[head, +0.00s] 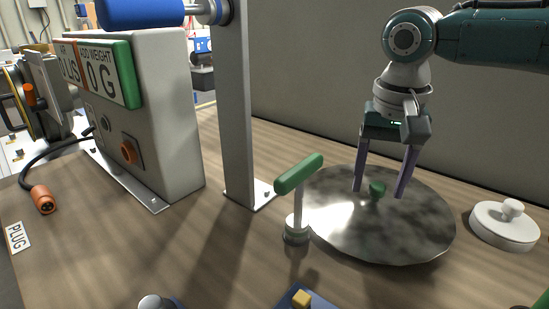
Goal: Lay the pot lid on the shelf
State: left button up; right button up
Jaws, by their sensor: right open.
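I cannot tell whether the fingertips touch the disc. My left gripper is not in view. No separate shelf can be clearly made out.
A green-handled T-shaped lever (299,176) stands close at the disc's left edge. A white round knobbed piece (505,225) sits to its right. A grey post (236,110) and a grey box (150,125) stand left. A wall runs behind.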

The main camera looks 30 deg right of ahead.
jog(key=shift+f, duration=0.1)
jog(key=shift+c, duration=0.2)
grip_shut()
dwell(0.5)
